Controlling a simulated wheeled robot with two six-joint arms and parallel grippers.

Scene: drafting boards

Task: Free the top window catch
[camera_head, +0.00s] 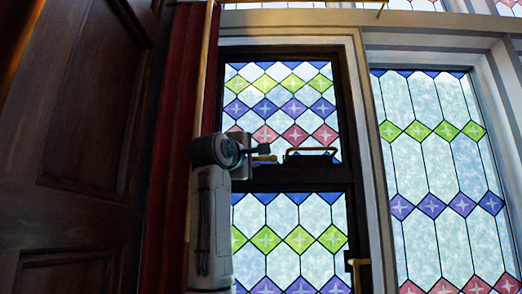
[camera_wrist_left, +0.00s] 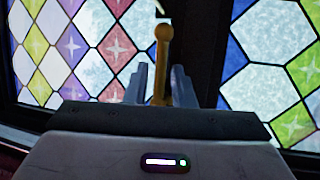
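The top window catch is a small brass lever (camera_head: 265,158) on the dark bar across the middle of the window. My left gripper (camera_head: 264,149) is right at it, coming from the left. The lever's lower end is hidden by the gripper's body. My right gripper is not in view.
A lower brass fitting (camera_head: 357,262) is on the window's right side. A red curtain (camera_head: 180,130) and dark wooden panelling (camera_head: 90,110) stand on the left. Another stained-glass window (camera_head: 440,170) is on the right.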

